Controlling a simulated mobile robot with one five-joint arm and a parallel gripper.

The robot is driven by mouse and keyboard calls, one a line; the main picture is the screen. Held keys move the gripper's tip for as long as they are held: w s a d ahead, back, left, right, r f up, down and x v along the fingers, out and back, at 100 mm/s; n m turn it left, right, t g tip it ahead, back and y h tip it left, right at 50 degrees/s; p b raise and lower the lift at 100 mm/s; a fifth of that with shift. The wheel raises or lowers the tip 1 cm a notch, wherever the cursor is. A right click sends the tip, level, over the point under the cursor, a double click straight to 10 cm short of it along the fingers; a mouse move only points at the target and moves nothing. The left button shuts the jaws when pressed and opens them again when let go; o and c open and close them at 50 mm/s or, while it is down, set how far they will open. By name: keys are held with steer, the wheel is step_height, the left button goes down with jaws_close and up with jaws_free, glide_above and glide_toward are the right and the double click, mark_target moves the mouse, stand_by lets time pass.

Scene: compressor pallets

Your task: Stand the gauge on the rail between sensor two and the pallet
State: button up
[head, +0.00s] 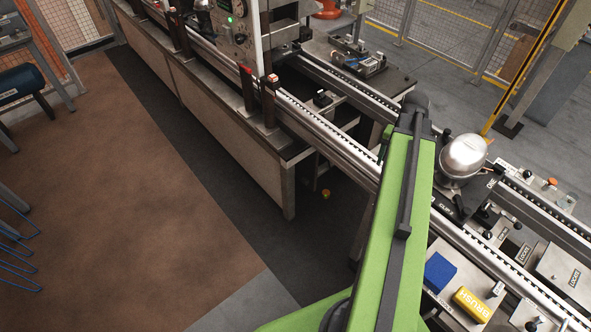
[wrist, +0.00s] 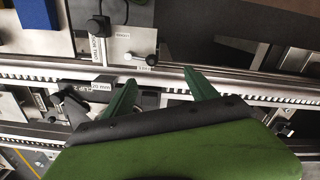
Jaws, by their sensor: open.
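My gripper (wrist: 160,77) is open in the wrist view, its two green fingers apart above the rail (wrist: 225,82), with nothing seen between them. My arm hides the gripper there.
A blue block (head: 439,271) and a yellow brush block (head: 472,304) lie beside the conveyor at the lower right. Upright posts (head: 248,88) stand along the far rail.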

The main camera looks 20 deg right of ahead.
steer(key=w+a+n, duration=0.3)
steer(key=a, duration=1)
steer(key=w+a+n, duration=0.4)
steer(key=a, duration=0.9)
steer(key=w+a+n, duration=0.3)
steer(key=a, duration=1)
steer(key=shift+w+n, duration=0.4)
